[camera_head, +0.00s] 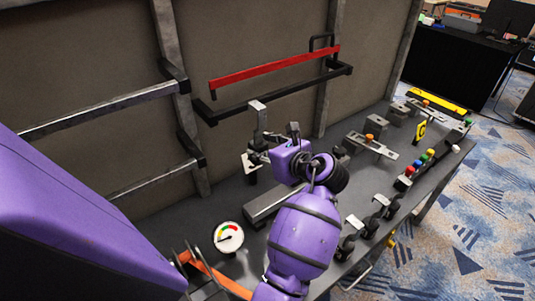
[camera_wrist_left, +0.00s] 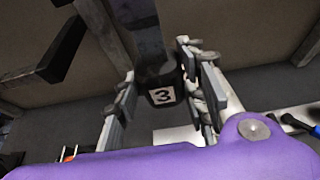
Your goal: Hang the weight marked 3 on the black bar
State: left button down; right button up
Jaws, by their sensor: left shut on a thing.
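The weight marked 3 is held in my left gripper (camera_head: 270,148); its dark body with a white label reading 3 (camera_wrist_left: 163,94) shows between the fingers in the left wrist view. In the head view its grey hook (camera_head: 259,112) rises upright above the gripper. The black bar (camera_head: 285,91) juts out from the back panel, and the hook's top overlaps its front rail in the picture. I cannot tell whether they touch. In the left wrist view a dark bar end (camera_wrist_left: 62,50) shows at upper left. My right gripper is not in view.
A red bar (camera_head: 275,68) lies just above the black bar. Two grey bars (camera_head: 105,108) stick out at left. The bench below holds a round gauge (camera_head: 228,237), a grey block (camera_head: 273,202), several hooked weights (camera_head: 372,222) and coloured buttons (camera_head: 420,167).

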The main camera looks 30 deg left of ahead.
pick_arm(q)
jog(key=r+x, duration=0.1)
jog(key=x, duration=0.6)
jog(key=shift+w+a, duration=0.3)
jog(key=shift+a, duration=0.25)
dwell(0.4)
